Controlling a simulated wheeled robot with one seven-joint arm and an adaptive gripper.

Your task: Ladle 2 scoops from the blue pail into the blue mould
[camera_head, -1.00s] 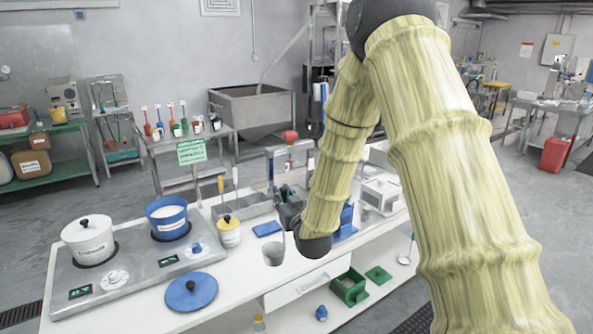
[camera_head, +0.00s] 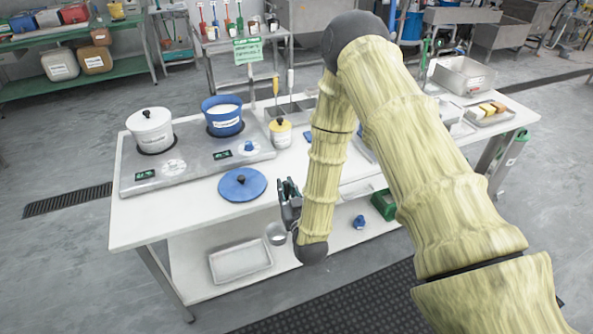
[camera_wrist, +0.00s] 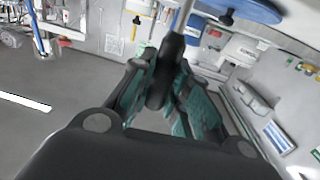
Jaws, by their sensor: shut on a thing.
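My gripper (camera_head: 288,200) is shut on the black handle of a ladle (camera_wrist: 170,60). The ladle's grey cup (camera_head: 276,234) hangs by the front edge of the white table, right of the blue lid; whether it holds anything cannot be told. The blue pail (camera_head: 223,118) stands uncovered on the grey hob plate at the back left, with white contents. The blue lid (camera_head: 242,186) lies on the table in front of it.
A lidded white pot (camera_head: 150,132) stands left of the pail. A small yellow-topped jar (camera_head: 281,134) stands right of it. A tray (camera_head: 240,262) and a blue item (camera_head: 360,222) are on the lower shelf. The table's front left strip is clear.

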